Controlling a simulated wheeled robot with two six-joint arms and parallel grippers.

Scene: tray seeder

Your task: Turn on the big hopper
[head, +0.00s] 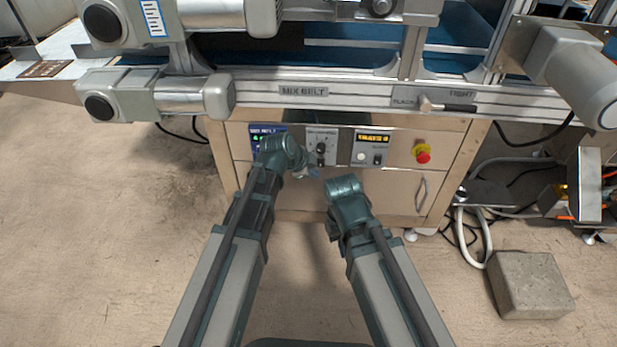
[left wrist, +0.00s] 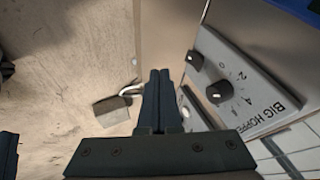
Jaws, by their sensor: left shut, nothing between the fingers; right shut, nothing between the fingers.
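The grey BIG HOPPER panel (left wrist: 255,90) fills the right of the left wrist view.
The cabinet front also has a blue display (head: 268,129), a yellow display panel (head: 374,138) and a red emergency button (head: 423,157). The conveyor rail (head: 360,98) overhangs above. A concrete block (head: 530,283) sits on the floor at right. The left floor is clear.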

